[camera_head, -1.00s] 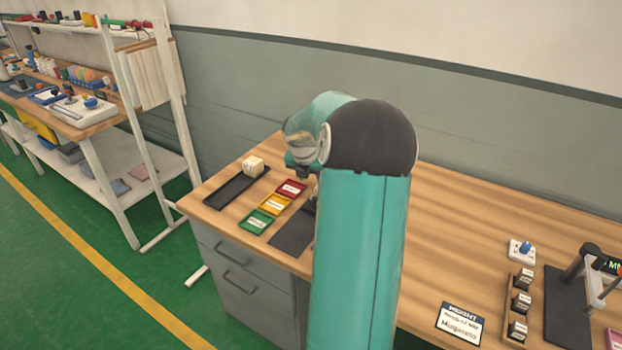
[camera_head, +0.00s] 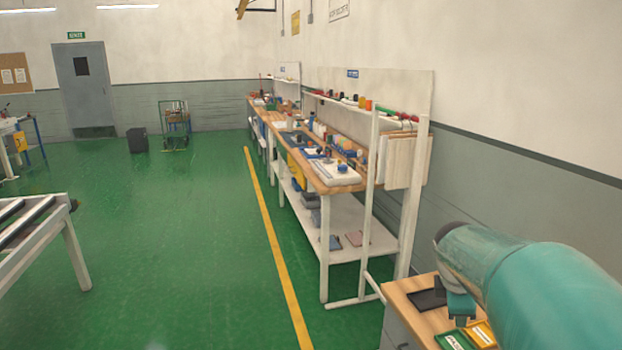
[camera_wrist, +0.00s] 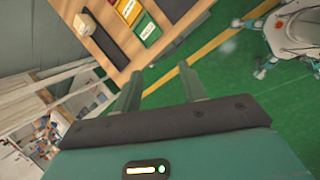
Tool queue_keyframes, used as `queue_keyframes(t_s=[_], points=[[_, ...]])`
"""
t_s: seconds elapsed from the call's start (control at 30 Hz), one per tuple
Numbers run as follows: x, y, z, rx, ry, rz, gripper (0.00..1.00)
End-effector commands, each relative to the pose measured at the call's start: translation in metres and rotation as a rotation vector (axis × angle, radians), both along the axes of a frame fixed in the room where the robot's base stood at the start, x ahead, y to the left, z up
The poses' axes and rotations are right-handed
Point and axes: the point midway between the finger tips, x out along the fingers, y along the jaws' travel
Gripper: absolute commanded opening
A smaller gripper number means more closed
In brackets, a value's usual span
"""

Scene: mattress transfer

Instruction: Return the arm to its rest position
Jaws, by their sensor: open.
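My teal arm reaches in from the lower right of the head view, over the corner of the wooden desk (camera_head: 398,288). My gripper (camera_wrist: 158,80) shows in the wrist view with its two fingers apart and nothing between them. It is above the desk's edge and the green floor. Below it on the desk (camera_wrist: 120,70) are a green tray (camera_wrist: 147,30), a yellow tray (camera_wrist: 130,10), a long black tray (camera_wrist: 108,42) and a small pale block (camera_wrist: 84,24) at that tray's end. In the head view my arm hides most of the desk.
A long workbench (camera_head: 335,180) with shelves and many parts runs along the right wall. A yellow floor line (camera_head: 268,230) lies beside it. A roller table (camera_head: 50,235) stands at the left. The green floor (camera_head: 175,230) between them is clear. A cart (camera_head: 175,125) stands far back.

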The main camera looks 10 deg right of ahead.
Motion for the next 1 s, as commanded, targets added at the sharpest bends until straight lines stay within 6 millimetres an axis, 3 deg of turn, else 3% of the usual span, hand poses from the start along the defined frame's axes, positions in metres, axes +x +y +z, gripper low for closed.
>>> queue_keyframes(t_s=[0.03, 0.2, 0.5, 0.7, 1.0], points=[[-0.006, 0.027, 0.010, 0.022, -0.050, -0.054, 0.41], [-0.037, 0.100, 0.026, 0.159, -0.216, -0.298, 0.41], [-0.111, 0.202, 0.029, 0.519, -0.415, -0.720, 0.41], [-0.143, 0.235, 0.021, 0.699, -0.432, -0.910, 0.41], [-0.148, 0.239, 0.019, 0.727, -0.430, -0.949, 0.41]])
